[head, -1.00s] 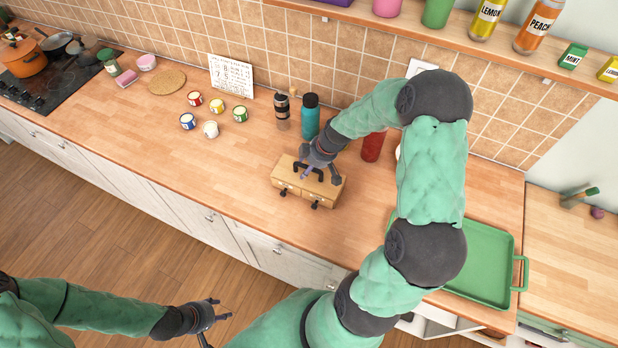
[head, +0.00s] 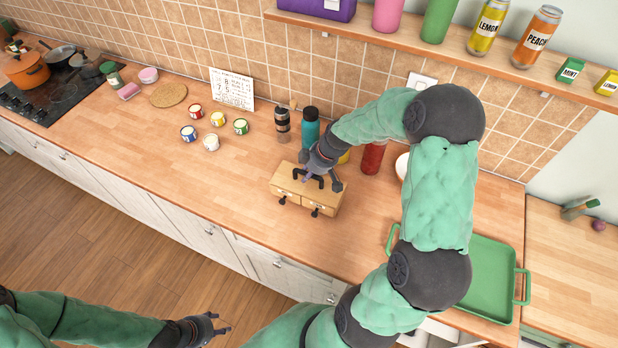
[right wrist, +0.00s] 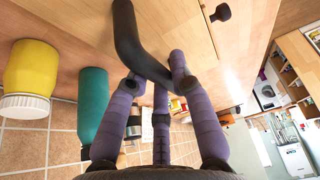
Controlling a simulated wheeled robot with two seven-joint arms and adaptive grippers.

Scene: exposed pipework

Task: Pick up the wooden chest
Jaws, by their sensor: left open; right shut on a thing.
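The wooden chest (head: 293,204) is a small light-wood box with drawers, black knobs and a dark handle on top. In the head view it is upright at the middle of the counter; I cannot tell whether its base touches the wood. My right gripper (head: 318,176) is above it, shut on the handle. In the right wrist view the purple fingers (right wrist: 158,88) close around the dark curved handle (right wrist: 128,35), with the chest's wooden face (right wrist: 185,25) behind. My left gripper (head: 216,327) is open and empty, low in front of the counter.
A teal bottle (head: 309,128), a dark bottle (head: 282,126) and a red container (head: 372,157) stand behind the chest. Several small tubs (head: 211,143) are to its left. A green tray (head: 492,280) lies to the right. A shelf (head: 450,55) overhangs the back.

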